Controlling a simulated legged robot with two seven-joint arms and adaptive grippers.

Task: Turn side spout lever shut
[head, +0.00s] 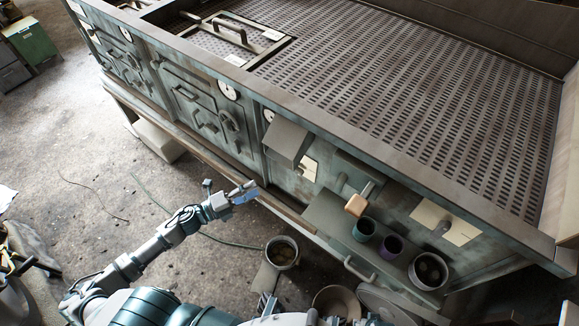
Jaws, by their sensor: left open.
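A lever with a tan wooden block-like handle (356,206) sticks out from the side of the large green-grey metal machine (235,150), above a small shelf. A short metal rod (368,189) rises beside the handle. A pale stub (341,183), perhaps the spout, shows just left of it. My left gripper (246,191) is open and empty. It is in front of the machine's side, well left of the handle and apart from it. My right gripper cannot be made out.
The shelf (325,213) carries a teal cup (364,229), a purple cup (391,247) and a dark pot (428,271). A boxy hood (287,143) juts out left of the lever. A bucket (282,252) stands below. The floor at left is mostly clear, with thin cables.

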